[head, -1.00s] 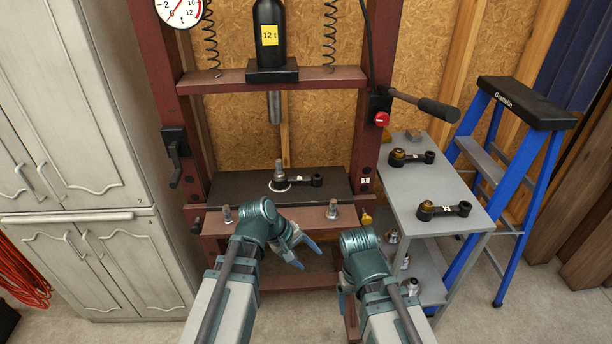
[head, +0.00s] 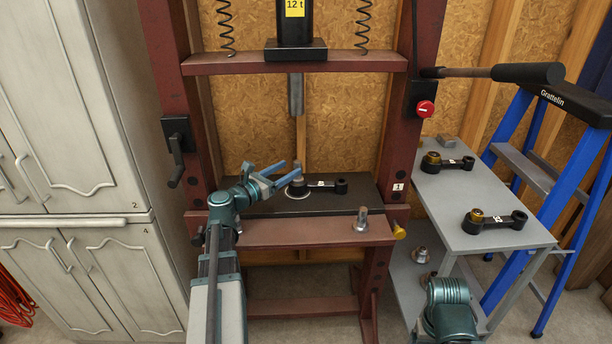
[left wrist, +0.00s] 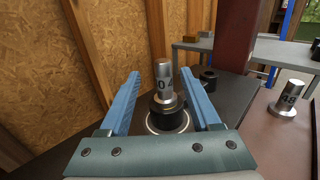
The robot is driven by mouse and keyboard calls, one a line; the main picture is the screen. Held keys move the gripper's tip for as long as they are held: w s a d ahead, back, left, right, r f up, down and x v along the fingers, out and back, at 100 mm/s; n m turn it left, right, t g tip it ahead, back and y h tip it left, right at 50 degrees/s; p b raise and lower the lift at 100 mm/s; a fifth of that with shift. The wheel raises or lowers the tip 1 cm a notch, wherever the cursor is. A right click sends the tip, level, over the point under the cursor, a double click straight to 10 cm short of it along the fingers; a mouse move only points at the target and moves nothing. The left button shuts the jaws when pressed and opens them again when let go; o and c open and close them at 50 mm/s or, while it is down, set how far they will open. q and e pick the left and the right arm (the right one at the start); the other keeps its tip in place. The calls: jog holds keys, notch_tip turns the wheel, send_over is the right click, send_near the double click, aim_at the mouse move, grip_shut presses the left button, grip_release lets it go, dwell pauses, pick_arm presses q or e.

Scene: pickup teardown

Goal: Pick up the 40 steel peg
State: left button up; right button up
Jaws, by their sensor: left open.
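A steel peg stands upright in the ring end of a black link (head: 320,185) on the dark press bed; in the left wrist view the peg (left wrist: 162,78) shows a "0", the rest of its number being turned away. In the head view the peg (head: 297,175) is partly behind my fingers. My left gripper (head: 286,170) is open, and its blue fingers (left wrist: 161,73) lie on either side of the peg, with gaps on both sides. Another steel peg (head: 361,217), marked 48 in the left wrist view (left wrist: 289,97), stands on the red front beam. My right gripper is out of view.
The press ram (head: 296,95) hangs above the peg, between red uprights. A grey cart (head: 450,212) with two more links stands at the right, before a blue stepladder (head: 590,180). Cabinets (head: 75,120) stand at the left.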

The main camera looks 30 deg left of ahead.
pick_arm(q)
jog(key=x, duration=0.7)
jog(key=shift+w+d, duration=0.2)
jog(key=shift+d, duration=0.1)
jog(key=shift+r, duration=0.15)
grip_shut()
dwell(1.3)
